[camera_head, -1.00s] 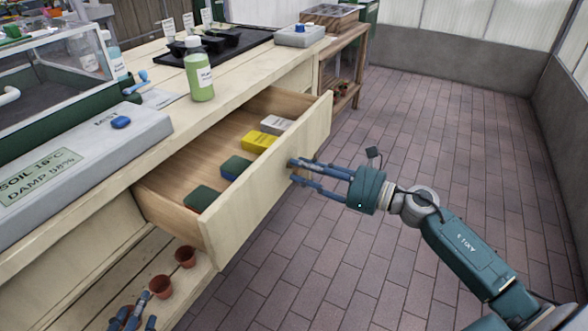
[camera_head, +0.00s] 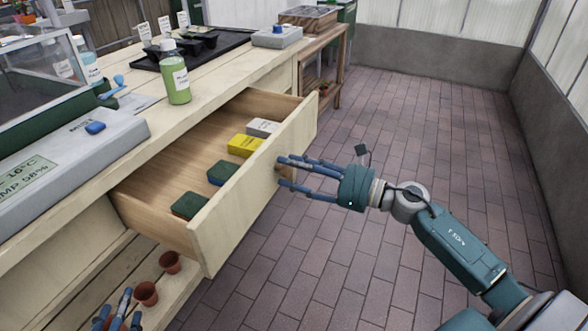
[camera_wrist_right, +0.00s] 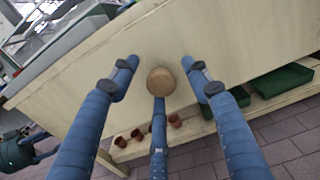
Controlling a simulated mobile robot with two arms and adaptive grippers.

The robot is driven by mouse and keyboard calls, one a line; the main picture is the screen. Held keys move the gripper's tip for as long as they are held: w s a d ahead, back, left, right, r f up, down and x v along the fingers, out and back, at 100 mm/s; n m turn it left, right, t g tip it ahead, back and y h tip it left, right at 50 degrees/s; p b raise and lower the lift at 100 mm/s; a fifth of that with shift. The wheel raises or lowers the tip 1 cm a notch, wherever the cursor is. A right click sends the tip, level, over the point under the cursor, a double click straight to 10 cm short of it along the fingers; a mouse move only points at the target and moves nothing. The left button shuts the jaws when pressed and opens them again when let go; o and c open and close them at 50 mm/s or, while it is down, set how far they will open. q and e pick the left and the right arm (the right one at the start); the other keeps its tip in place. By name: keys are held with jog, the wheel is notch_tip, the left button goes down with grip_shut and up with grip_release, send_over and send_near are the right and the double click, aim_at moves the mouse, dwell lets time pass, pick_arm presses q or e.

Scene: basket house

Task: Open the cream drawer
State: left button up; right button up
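The cream drawer (camera_head: 252,193) stands pulled well out from the bench.
The bench holds a grey control box (camera_head: 75,158), a green bottle (camera_head: 175,75) and a black tray (camera_head: 195,48). Terracotta pots (camera_head: 146,293) stand on the shelf below, near my left gripper. Green trays (camera_wrist_right: 280,80) show in the right wrist view. The brick floor (camera_head: 420,110) at right is clear.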

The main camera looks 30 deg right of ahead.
jog(key=shift+f, duration=0.1)
jog(key=shift+s+d+f, duration=0.1)
jog(key=shift+s+d, duration=0.1)
jog(key=shift+s, duration=0.15)
jog(key=v, duration=1.1)
jog(key=shift+d, duration=0.1)
